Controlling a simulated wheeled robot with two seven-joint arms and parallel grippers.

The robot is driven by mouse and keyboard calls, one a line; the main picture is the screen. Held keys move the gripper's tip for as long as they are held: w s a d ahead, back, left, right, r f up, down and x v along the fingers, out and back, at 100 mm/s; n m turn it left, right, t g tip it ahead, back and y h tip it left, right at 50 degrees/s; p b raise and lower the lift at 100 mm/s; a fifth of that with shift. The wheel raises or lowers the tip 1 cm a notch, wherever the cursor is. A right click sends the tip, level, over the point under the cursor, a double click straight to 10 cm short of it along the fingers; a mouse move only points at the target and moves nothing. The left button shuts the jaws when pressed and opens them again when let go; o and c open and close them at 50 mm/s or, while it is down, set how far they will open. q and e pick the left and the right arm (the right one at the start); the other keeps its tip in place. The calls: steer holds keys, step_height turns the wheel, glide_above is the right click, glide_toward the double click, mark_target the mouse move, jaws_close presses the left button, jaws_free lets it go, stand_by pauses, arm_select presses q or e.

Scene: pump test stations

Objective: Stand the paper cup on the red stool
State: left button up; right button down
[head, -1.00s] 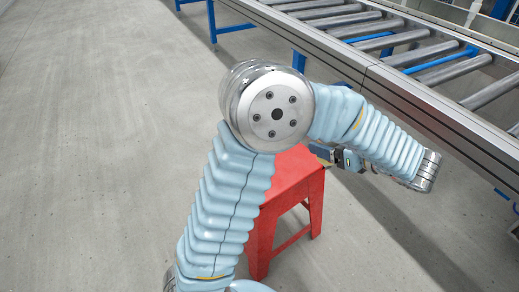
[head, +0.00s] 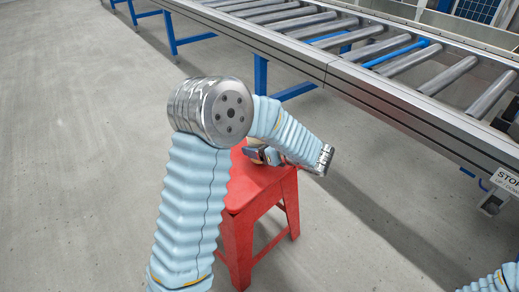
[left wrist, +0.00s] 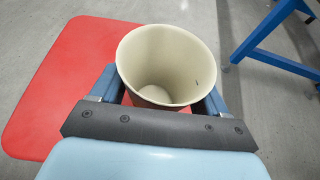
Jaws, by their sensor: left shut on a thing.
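The red stool (head: 257,186) stands on the floor in the middle of the head view, its seat partly covered by my left arm. My left gripper (head: 258,154) is over the far part of the seat. In the left wrist view the pale paper cup (left wrist: 167,62) is between the two fingers, and the gripper is shut on it. The cup's open mouth faces the camera, and its base is hidden. The red seat (left wrist: 60,75) shows below and left of the cup. I cannot tell whether the cup touches it. My right gripper is out of view.
A roller conveyor (head: 345,82) with a metal side rail and blue legs runs along the back and right, behind the stool. The grey floor is clear to the left and front.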

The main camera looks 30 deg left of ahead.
arm_select(q)
steer(key=shift+f, duration=0.5)
steer(key=shift+f, duration=0.2)
steer(key=o, duration=1)
steer(key=shift+r, duration=0.3)
steer(key=p+v, duration=0.1)
steer(key=v, duration=1.1)
